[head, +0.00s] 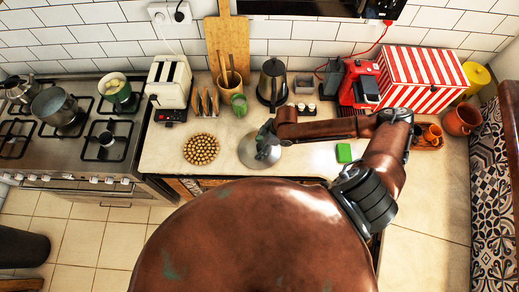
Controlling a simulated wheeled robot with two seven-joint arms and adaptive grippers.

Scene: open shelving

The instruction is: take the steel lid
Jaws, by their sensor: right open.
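The steel lid (250,155) is a round, shiny, silver dome on the pale countertop, near its front edge and right of the bowl of round brown pieces. My right gripper (264,149) reaches in from the right and is over the lid's middle, with its fingers open. It hides the lid's top and any knob. I cannot tell whether the fingers touch the lid. My left gripper is not in view.
A toaster (168,88), green cup (239,104), dark kettle (272,82), red coffee machine (357,84) and striped box (421,79) stand behind. A green sponge (344,153) lies to the right. The stove (70,130) is left. Counter between bowl (201,149) and lid is clear.

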